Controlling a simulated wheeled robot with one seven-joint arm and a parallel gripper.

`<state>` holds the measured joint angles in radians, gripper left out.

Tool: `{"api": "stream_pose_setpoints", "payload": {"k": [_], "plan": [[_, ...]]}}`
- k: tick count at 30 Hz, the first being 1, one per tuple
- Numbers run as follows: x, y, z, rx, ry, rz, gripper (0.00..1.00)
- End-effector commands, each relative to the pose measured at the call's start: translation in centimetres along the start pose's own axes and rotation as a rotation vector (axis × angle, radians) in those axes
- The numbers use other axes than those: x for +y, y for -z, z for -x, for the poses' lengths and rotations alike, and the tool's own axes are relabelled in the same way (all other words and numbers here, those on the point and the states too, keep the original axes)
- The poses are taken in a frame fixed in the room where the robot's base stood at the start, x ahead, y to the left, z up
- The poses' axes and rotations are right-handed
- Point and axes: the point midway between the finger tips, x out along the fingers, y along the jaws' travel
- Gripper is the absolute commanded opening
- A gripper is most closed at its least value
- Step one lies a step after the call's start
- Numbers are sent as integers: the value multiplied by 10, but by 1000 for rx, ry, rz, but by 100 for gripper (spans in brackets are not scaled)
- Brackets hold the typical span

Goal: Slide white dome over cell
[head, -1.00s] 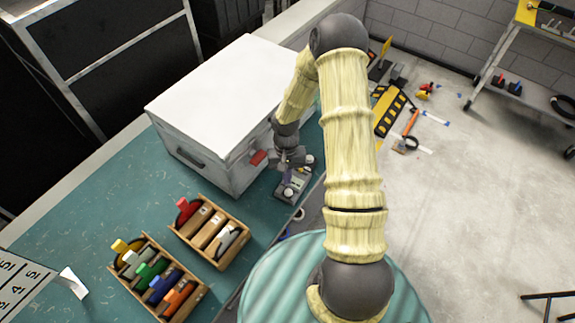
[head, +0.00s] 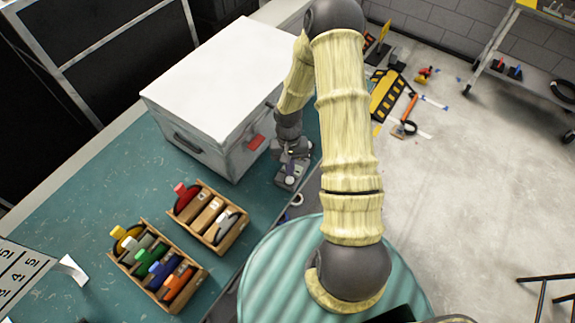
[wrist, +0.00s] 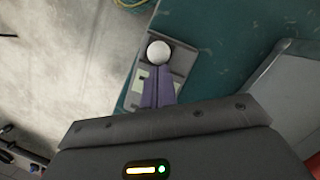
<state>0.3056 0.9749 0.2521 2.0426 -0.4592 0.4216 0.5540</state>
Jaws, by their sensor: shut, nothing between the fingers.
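A small grey fixture (head: 287,181) lies on the teal bench in front of the white box, under my gripper. In the wrist view its grey plate (wrist: 178,60) carries a round white dome (wrist: 158,53). My gripper (wrist: 157,72) has its purple fingers pressed together, with the tips right beside the dome on its near side. I cannot tell whether they touch it. In the head view my gripper (head: 291,158) is low over the fixture and hides much of it. Pale square patches show beside the fingers in the wrist view; I cannot make out the cell.
A large white box (head: 215,80) with a red latch (head: 256,142) stands close to the left of my gripper. Two wooden trays (head: 243,222) (head: 205,272) of coloured-handled items sit nearer on the bench. The bench's right edge is close to the fixture.

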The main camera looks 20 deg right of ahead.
Motion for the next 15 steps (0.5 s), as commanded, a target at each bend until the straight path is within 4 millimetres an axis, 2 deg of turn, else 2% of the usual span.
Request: {"api": "stream_pose_setpoints", "payload": {"k": [7, 15], "plan": [[-1, -2, 9, -2, -1, 1, 0], [-3, -4, 46, 0, -3, 8, 0]]}}
